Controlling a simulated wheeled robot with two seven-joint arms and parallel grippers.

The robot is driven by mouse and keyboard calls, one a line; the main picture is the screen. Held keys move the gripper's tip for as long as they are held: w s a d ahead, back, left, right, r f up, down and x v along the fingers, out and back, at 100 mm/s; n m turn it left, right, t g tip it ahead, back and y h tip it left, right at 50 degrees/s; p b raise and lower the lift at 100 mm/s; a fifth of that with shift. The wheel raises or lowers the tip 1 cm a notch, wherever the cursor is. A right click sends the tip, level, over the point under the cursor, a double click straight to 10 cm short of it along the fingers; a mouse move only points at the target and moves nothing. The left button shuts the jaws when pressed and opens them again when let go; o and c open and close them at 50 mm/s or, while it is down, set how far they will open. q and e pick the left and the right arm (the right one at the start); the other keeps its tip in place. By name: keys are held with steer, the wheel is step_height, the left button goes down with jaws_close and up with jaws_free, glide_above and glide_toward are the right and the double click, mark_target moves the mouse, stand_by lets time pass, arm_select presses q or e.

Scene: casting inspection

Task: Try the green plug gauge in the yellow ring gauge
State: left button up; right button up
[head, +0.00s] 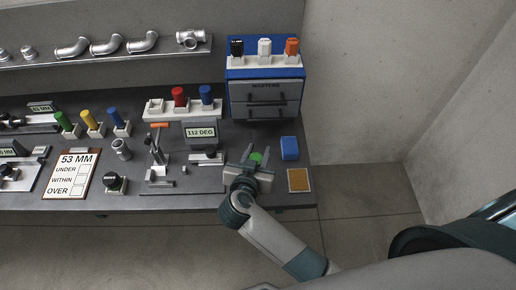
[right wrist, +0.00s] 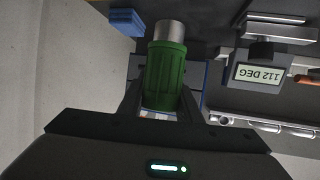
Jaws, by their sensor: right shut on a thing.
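My right gripper (head: 256,160) is over the front right part of the bench and shut on the green plug gauge (head: 257,157). In the right wrist view the plug (right wrist: 165,75) shows a ribbed green handle between my fingers (right wrist: 162,105) and a bare metal end pointing away from my palm. A yellow piece (head: 89,119), which looks like the yellow ring gauge, sits tilted in a white block at the left of the bench, well apart from the plug. Its bore is too small to make out. My left gripper is not in view.
A green piece (head: 64,121) and a blue piece (head: 112,116) flank the yellow one. A white rack (head: 190,115) carries red and blue pieces beside an empty place. The angle display (head: 200,132) and small stands lie between. A blue block (head: 289,148) is right of my gripper.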

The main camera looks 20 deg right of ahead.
steer(key=shift+f+b, duration=0.3)
steer(key=shift+f, duration=1.6)
steer(key=shift+o, duration=0.8)
steer(key=shift+c, duration=0.8)
steer(key=shift+f, duration=1.7)
steer(key=shift+r, duration=0.15)
stand_by(0.3)
steer(key=shift+r+p, duration=1.35)
steer(key=shift+p, duration=0.55)
